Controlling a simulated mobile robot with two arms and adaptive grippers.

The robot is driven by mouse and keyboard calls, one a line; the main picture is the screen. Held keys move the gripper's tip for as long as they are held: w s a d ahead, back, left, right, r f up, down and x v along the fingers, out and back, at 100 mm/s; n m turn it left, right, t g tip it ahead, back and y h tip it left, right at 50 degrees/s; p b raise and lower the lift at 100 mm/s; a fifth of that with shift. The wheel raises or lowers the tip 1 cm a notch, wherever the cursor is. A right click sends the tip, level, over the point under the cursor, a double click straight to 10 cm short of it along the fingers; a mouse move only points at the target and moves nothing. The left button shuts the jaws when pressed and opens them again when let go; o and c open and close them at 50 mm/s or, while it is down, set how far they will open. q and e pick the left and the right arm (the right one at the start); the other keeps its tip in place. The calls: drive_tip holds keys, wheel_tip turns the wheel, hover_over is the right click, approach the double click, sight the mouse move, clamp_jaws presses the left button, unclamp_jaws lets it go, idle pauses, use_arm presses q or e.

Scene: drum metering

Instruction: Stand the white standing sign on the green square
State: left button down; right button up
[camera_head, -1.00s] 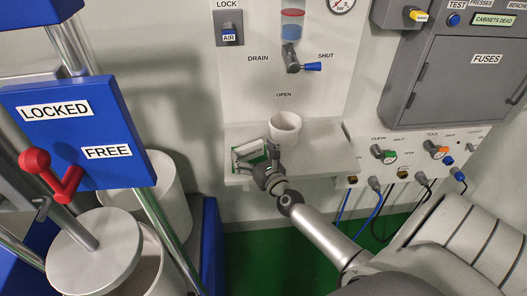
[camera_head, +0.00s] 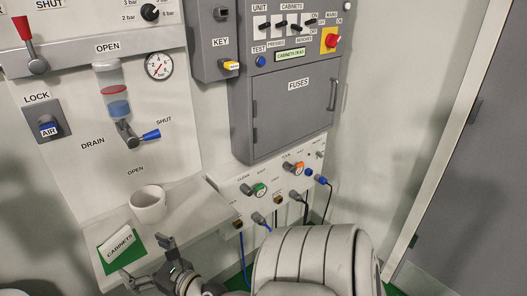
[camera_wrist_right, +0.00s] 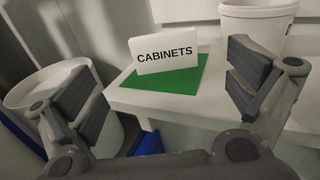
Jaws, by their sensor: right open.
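The white standing sign (camera_head: 119,244), lettered CABINETS, stands upright on the green square (camera_head: 137,250) at the left end of the white shelf. In the right wrist view the sign (camera_wrist_right: 163,52) rests on the green square (camera_wrist_right: 184,80), with green showing in front and to the right of it. My right gripper (camera_head: 147,262) is open and empty, just in front of the sign and apart from it. Its two fingers spread wide on either side of the wrist view (camera_wrist_right: 168,84). My left gripper is not in view.
A white cup (camera_head: 148,207) stands on the shelf (camera_head: 190,207) behind the sign. A white panel with valves and hoses (camera_head: 262,186) is right of the shelf, below the grey fuse cabinet (camera_head: 290,95). A pale round container (camera_wrist_right: 48,85) is left of the shelf.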

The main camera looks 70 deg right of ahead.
drive_tip(key=a+f+n+g+y, duration=0.1)
drive_tip(key=a+f+n+y, duration=0.1)
drive_tip(key=a+n, duration=0.6)
drive_tip(key=a+f+n+y, duration=0.3)
drive_tip(key=a+n, duration=0.1)
drive_tip(key=n, duration=0.7)
drive_tip(key=s+a+f+n+g, duration=0.1)
drive_tip(key=s+f+n+g, duration=0.3)
drive_tip(key=f, duration=0.9)
drive_tip(key=s+a+f+n+g, duration=0.1)
drive_tip(key=s+f+n+g, duration=0.35)
drive_tip(key=f, duration=0.75)
drive_tip(key=s+f+n+g, duration=0.2)
drive_tip(key=s+f+n, duration=0.2)
drive_tip(key=s, duration=0.6)
drive_tip(key=s+d+f+n+g+h, duration=0.1)
drive_tip(key=s+f+n+g, duration=0.2)
drive_tip(key=s+f, duration=0.6)
drive_tip(key=s+f+n+g+h, duration=0.1)
drive_tip(key=s+f+n, duration=0.4)
drive_tip(key=s, duration=0.8)
drive_tip(key=shift+s+d+f+g, duration=0.2)
drive_tip(key=shift+d+f+g, duration=0.2)
drive_tip(key=shift+f+g, duration=0.25)
